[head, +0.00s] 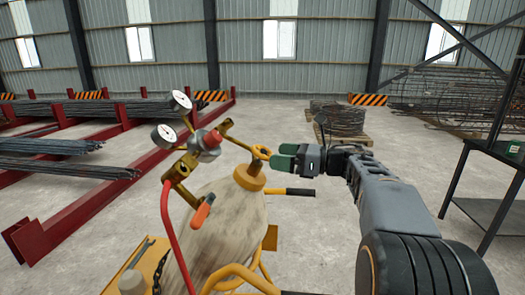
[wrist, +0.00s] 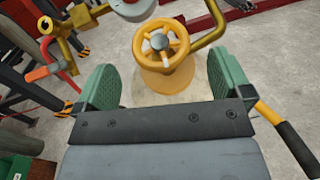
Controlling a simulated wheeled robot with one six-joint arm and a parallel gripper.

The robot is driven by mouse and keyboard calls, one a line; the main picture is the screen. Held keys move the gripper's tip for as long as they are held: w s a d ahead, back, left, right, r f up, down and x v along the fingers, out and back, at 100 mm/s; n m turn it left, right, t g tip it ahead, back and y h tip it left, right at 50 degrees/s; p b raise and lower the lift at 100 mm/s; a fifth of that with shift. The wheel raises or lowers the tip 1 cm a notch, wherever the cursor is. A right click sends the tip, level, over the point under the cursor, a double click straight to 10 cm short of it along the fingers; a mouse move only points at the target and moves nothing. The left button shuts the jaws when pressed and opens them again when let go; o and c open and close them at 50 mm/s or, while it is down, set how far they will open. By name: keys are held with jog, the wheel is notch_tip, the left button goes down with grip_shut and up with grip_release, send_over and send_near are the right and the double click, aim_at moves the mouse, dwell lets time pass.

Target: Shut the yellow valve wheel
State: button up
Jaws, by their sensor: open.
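The yellow valve wheel (wrist: 160,43) is a small spoked ring with a grey hub, on a yellow collar atop a pale gas cylinder. In the head view the wheel (head: 261,152) is seen nearly edge-on at the cylinder's top. My gripper (head: 284,155) is just to its right, its green fingertips pointing at it. In the wrist view my gripper (wrist: 160,85) is open, one green finger on each side, with the wheel ahead between and slightly beyond the fingertips. Nothing is held.
A brass regulator with two gauges (head: 165,135) and a red hose (head: 170,235) stand left of the wheel. The cylinder (head: 225,225) rests on a yellow cart with black-tipped handles (head: 300,192). Red racks of rebar (head: 80,200) lie left. A dark table (head: 495,210) stands right.

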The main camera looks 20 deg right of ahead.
aim_at(262, 150)
jog(key=shift+p+x, duration=0.45)
jog(key=shift+x, duration=2.4)
jog(key=c, duration=0.9)
